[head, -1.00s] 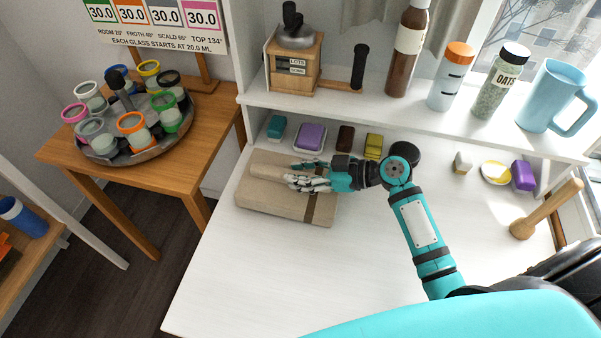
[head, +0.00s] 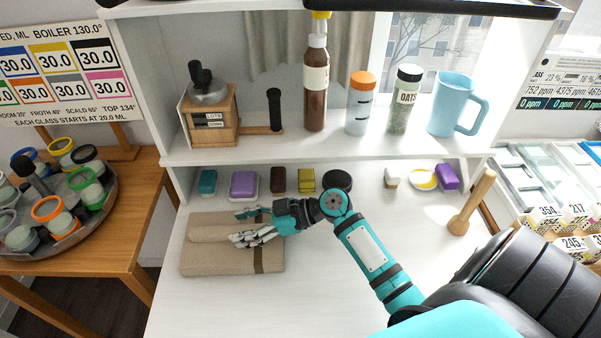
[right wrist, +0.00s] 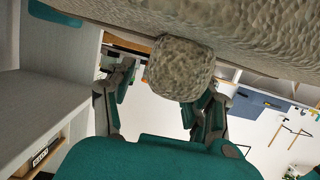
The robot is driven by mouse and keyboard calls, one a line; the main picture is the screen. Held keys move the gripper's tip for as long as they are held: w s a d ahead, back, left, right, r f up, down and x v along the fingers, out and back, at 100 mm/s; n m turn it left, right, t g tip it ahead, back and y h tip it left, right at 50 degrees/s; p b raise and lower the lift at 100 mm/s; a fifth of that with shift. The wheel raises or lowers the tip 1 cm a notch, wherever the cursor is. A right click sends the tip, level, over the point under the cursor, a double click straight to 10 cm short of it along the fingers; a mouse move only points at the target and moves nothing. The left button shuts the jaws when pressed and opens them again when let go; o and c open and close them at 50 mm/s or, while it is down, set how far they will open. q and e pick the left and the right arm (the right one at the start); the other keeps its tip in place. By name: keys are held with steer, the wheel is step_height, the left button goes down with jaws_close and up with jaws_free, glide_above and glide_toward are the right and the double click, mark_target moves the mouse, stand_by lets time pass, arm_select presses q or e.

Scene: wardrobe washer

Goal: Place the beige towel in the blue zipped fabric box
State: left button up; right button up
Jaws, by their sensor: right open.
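A rolled beige towel (head: 210,231) lies on a flat beige bundle with a dark strap (head: 225,263) at the left of the white desk. My right gripper (head: 243,226) is open, its fingers at the right end of the roll. In the right wrist view the rounded beige towel end (right wrist: 181,68) shows between the open fingers (right wrist: 160,100); I cannot tell whether they touch it. The beige bundle (right wrist: 235,18) fills the top of that view. I cannot identify a blue zipped fabric box in either view. My left gripper is not in view.
A white shelf behind holds a grinder (head: 209,112), bottles and a blue mug (head: 454,103). Small coloured blocks stand beneath it. A wooden pestle (head: 472,202) stands at right. A round tray of jars (head: 60,215) is on the left table. The desk's front middle is clear.

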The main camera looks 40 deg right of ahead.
steer(key=s+d, duration=0.1)
steer(key=s+d+b, duration=0.1)
steer(key=d, duration=0.1)
steer(key=shift+s+d+b, duration=0.1)
steer(key=shift+s+b, duration=0.2)
steer(key=b+v, duration=0.2)
steer(key=v, duration=1)
steer(key=shift+s+r, duration=0.2)
steer(key=shift+r, duration=0.2)
